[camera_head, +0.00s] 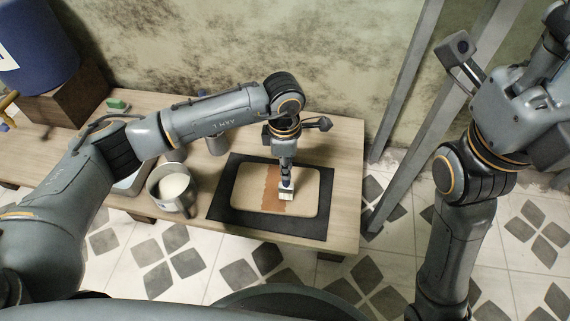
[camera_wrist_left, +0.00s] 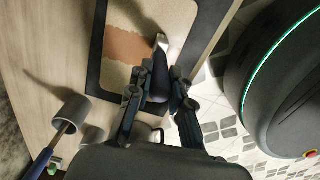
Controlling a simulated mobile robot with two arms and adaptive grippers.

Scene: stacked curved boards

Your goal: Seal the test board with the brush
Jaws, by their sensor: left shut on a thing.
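The tan test board (camera_head: 248,190) lies on a black mat (camera_head: 226,211) on the wooden table. A reddish-brown strip runs down its middle; the rest is pale. My left gripper (camera_head: 287,178) points down over the board's right half, shut on the brush (camera_head: 286,194). The pale bristles are at or just above the board, at the brown strip's right edge; I cannot tell if they touch. The left wrist view shows the brush's pale end (camera_wrist_left: 162,41) beyond the fingers (camera_wrist_left: 158,100), and the board (camera_wrist_left: 175,17). My right gripper (camera_head: 556,18) is at the top right edge, its fingers unclear.
A metal pot (camera_head: 161,191) with pale liquid stands left of the mat. A grey cup (camera_head: 217,145) stands behind it. A blue bucket (camera_head: 38,50) sits on a wooden box (camera_head: 75,103) at the far left. Metal posts (camera_head: 400,110) rise right of the table.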

